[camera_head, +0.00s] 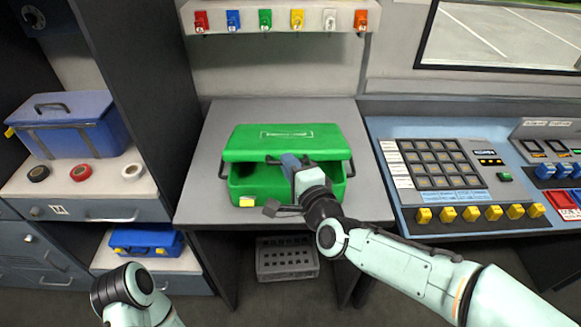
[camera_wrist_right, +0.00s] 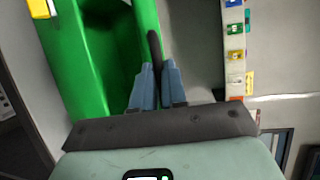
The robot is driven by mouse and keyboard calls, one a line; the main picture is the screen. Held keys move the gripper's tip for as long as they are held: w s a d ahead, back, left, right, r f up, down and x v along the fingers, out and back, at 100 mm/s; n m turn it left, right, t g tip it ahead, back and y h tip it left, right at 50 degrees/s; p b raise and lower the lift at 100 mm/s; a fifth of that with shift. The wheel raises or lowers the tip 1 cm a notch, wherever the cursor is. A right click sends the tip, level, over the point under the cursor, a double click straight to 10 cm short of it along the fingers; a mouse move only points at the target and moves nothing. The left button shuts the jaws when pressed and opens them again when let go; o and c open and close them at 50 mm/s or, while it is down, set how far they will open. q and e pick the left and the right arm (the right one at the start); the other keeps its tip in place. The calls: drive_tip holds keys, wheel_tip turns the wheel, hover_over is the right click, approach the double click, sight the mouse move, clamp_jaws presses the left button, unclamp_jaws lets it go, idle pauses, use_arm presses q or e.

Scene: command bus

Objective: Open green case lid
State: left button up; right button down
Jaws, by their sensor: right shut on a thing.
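The green case (camera_head: 300,187) stands on the grey desk in the head view. Its green lid (camera_head: 285,135) is tilted partly up, with a dark gap between lid and base. My right gripper (camera_head: 272,160) is at the front edge of the lid, shut on the dark lid handle. In the right wrist view, the blue fingers of my right gripper (camera_wrist_right: 155,85) close around the dark handle (camera_wrist_right: 154,45), beside the green case (camera_wrist_right: 85,60). A yellow latch (camera_head: 246,202) shows on the case front. My left gripper is out of view; only part of my left arm shows.
The grey desk (camera_head: 215,180) has some free room around the case. A button console (camera_head: 450,180) stands to the right. A blue case (camera_head: 70,125) and tape rolls (camera_head: 80,172) sit on the left shelf. A grey crate (camera_head: 287,262) is under the desk.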

drive_tip(key=shift+g, duration=0.3)
drive_tip(key=w+r+p, duration=0.2)
drive_tip(key=r, duration=0.1)
drive_tip(key=w+r+p, duration=0.2)
drive_tip(key=r, duration=0.1)
drive_tip(key=w+r+p, duration=0.2)
drive_tip(key=r, duration=0.1)
use_arm(q)
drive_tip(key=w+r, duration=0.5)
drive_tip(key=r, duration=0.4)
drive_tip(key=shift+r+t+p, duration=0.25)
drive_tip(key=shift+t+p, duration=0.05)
drive_tip(key=shift+p, duration=0.15)
use_arm(e)
drive_tip(key=shift+w+r, duration=0.65)
drive_tip(key=shift+w, duration=0.15)
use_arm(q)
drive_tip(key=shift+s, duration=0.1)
use_arm(e)
drive_tip(key=c, duration=1.2)
unclamp_jaws()
drive_tip(key=shift+o, duration=0.2)
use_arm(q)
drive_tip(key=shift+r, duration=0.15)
use_arm(e)
drive_tip(key=v, duration=1.3)
drive_tip(key=shift+s, duration=0.2)
